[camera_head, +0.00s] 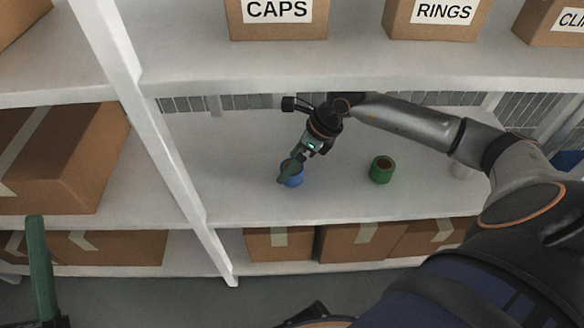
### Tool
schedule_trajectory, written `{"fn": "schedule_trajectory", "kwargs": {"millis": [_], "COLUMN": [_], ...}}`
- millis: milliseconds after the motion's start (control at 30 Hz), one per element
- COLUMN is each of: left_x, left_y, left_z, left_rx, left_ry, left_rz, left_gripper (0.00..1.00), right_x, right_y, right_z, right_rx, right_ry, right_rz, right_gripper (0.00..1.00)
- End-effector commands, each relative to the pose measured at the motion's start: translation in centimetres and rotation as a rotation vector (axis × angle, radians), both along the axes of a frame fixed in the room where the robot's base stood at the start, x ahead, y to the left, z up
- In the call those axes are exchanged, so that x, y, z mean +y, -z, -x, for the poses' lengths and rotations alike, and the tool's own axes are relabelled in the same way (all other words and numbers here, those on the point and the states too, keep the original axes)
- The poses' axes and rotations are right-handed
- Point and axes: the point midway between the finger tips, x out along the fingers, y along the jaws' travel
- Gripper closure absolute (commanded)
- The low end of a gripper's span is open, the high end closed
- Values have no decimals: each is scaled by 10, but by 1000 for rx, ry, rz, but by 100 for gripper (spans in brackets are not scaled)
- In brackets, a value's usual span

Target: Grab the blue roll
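The blue roll (296,180) is on the middle white shelf, left of the green roll. My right arm comes in from the right, and its gripper (290,171) points down at the blue roll. A green finger crosses in front of the roll and hides part of it. I cannot tell whether the fingers are closed on it or only around it. My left gripper (40,268) is at the lower left edge, away from the roll. One green finger shows there, so its opening is unclear.
A green roll (381,169) stands to the right on the same shelf, and a pale roll (462,170) is partly behind my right arm. The upper shelf holds boxes labelled CAPS (278,28) and RINGS (436,30). A white upright post (165,140) stands left of the blue roll.

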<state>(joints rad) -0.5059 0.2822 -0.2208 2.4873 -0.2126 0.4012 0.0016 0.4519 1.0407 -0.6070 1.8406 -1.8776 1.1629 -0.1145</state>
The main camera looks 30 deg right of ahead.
Motion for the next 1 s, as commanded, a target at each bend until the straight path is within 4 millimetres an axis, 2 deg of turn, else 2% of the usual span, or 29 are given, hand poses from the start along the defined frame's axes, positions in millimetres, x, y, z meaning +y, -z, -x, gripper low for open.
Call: {"fn": "schedule_trajectory", "kwargs": {"millis": [33,67,167,467,700,1000], "left_x": [-1,-1,-2,-2,-4,-4], "left_y": [3,1,-1,8,24,24], "left_z": [5,7,11,11,10,10], "left_rx": [-28,-41,-61,-52,-38,-35], "left_ry": [6,9,16,26,42,46], "left_rz": [0,1,3,11,24,28], "left_gripper": [50,50,50,50,50,50], "right_x": [-16,-23,-34,-28,-20,-19], "right_y": [6,6,11,36,70,74], "right_z": [-4,-5,-8,-16,-26,-28], "right_rx": [-10,-13,-16,-16,-16,-16], "right_ry": [1,1,3,2,3,3], "right_rz": [62,91,139,142,139,141], "right_gripper": [0,0,0,0,0,2]}}
